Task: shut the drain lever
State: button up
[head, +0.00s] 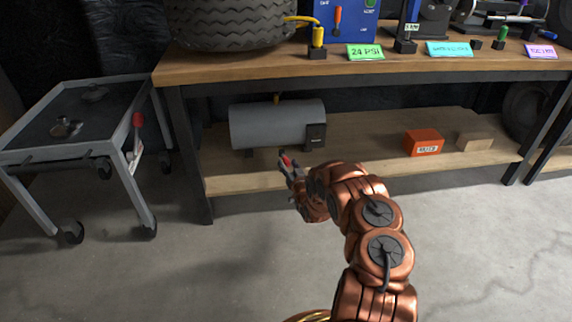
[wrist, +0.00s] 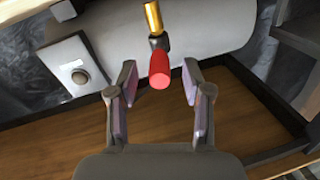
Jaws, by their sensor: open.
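The drain lever has a red grip (wrist: 159,70) on a dark joint below a brass stem (wrist: 153,17), at the grey tank (head: 270,124). In the wrist view the grip lies between the two fingers of my gripper (wrist: 160,76), with a visible gap on each side. The grip points toward the camera. In the head view my gripper (head: 289,168) is under the tank's front edge, with a bit of red at its fingertips. The fingers are open and hold nothing. The tank (wrist: 185,40) fills the upper part of the wrist view.
The tank rests on the bench's lower wooden shelf (head: 370,165). A dark plate (head: 315,137) is on the tank's right end. An orange box (head: 424,142) and a wooden block (head: 475,141) stand farther right. A cart (head: 75,115) stands left. The floor in front is clear.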

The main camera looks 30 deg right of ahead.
aim_at(285, 158)
jog(key=shift+b+x, duration=0.4)
jog(key=shift+x, duration=0.95)
grip_shut()
